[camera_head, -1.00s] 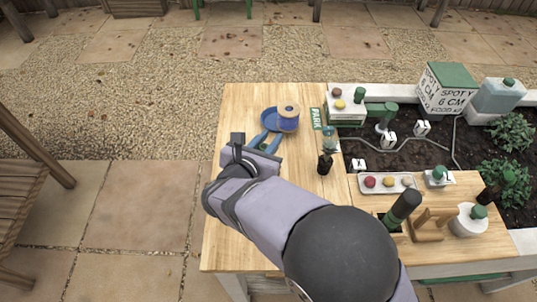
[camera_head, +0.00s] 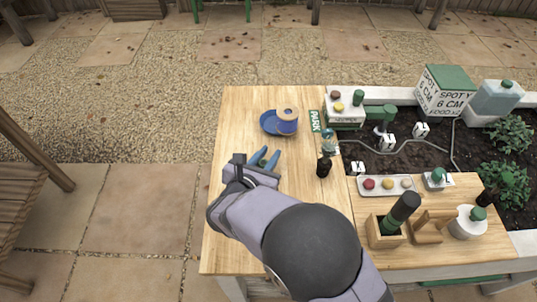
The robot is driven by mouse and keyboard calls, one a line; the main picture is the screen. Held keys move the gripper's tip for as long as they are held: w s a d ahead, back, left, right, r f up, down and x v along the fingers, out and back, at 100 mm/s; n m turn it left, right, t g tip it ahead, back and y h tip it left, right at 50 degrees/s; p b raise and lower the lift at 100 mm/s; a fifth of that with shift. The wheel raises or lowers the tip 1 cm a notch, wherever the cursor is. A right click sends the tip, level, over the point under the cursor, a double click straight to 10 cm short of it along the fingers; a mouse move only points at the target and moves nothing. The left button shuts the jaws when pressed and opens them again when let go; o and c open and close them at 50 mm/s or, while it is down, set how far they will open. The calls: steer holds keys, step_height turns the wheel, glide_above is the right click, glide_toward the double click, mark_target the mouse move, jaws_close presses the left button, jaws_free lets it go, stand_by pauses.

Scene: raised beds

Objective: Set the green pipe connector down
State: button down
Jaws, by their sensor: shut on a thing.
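My gripper (camera_head: 265,156) is over the left part of the wooden table top, with its two blue fingers pointing toward the back. A small green piece, the green pipe connector (camera_head: 263,162), shows between the fingers, and the gripper is shut on it. Most of the connector is hidden by the fingers and wrist. I cannot tell whether it touches the wood or is a little above it.
A blue dish (camera_head: 268,124) and a tape roll (camera_head: 288,116) are behind my gripper. A dark bottle (camera_head: 324,167) stands to its right. A white tray (camera_head: 364,193) and wooden holder (camera_head: 386,240) are further right. The table (camera_head: 230,130) is bare to the left.

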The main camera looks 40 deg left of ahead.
steer(key=shift+f, duration=0.15)
steer(key=c, duration=1.5)
jaws_free()
steer(key=shift+c, duration=0.2)
steer(key=shift+r, duration=0.25)
steer(key=v, duration=1.2)
steer(key=shift+b, duration=0.3)
